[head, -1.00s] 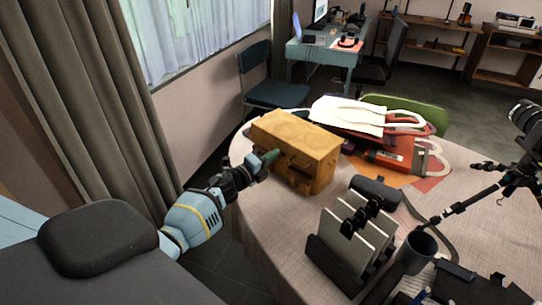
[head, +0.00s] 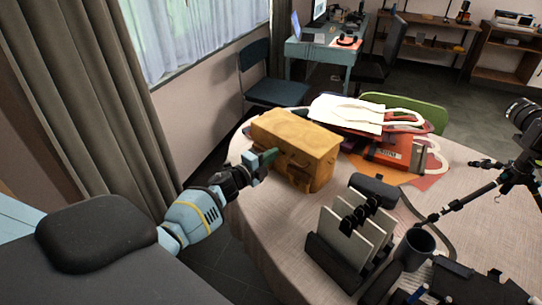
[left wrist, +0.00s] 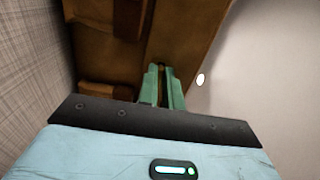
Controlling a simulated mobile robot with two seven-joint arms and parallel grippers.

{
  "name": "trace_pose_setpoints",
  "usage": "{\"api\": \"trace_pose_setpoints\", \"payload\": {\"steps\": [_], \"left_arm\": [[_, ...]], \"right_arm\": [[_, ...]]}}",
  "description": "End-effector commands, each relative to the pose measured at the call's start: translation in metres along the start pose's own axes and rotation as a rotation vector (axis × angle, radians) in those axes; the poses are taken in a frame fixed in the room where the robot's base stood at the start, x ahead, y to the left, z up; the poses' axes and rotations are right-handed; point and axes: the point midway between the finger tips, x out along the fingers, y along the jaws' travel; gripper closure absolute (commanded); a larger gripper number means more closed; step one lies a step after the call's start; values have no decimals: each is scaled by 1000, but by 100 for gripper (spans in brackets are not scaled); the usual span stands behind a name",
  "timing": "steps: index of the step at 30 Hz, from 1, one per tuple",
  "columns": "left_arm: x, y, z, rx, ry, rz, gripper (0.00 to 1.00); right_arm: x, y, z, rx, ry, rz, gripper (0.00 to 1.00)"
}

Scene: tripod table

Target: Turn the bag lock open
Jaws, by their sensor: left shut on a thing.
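The tan-brown bag (head: 305,136) stands upright on the table. Its front, with straps and the lock, faces my left arm. My left gripper (head: 268,157), with green fingers, is at the left part of that front. In the left wrist view the fingers (left wrist: 160,72) are shut on a small dark piece, the bag lock, against the brown bag (left wrist: 190,28). The fingers hide most of the lock, so its turn angle cannot be read. My right gripper is not in view.
The round table (head: 260,215) also holds a file rack (head: 348,235), a dark mug (head: 414,250), red-and-white bags (head: 350,112) behind the brown bag, and a camera tripod (head: 515,172) at right. A chair (head: 272,85) stands beyond the table.

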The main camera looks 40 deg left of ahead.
Motion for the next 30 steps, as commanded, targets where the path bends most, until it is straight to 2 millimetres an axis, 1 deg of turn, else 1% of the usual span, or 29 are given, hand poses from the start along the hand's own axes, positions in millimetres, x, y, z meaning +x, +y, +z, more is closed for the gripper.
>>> {"api": "trace_pose_setpoints", "payload": {"steps": [1, 2, 3, 6, 7, 17, 20, 30], "left_arm": [[0, 1, 0, -2, 0, 1, 100], [0, 1, 0, -2, 0, 1, 90], [0, 1, 0, -2, 0, 1, 85], [0, 1, 0, -1, 0, 1, 72], [0, 1, 0, -1, 0, 1, 71], [-3, 0, 0, 0, 0, 1, 71], [-11, 0, 0, 1, 0, 0, 71], [-57, 0, 0, 1, 1, 1, 71]], "right_arm": [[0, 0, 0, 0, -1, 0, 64], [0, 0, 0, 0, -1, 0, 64], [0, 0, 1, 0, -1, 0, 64], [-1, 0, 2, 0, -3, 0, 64], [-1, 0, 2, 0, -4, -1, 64], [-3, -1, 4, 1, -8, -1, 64], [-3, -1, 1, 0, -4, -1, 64], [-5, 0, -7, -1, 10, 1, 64]]}}
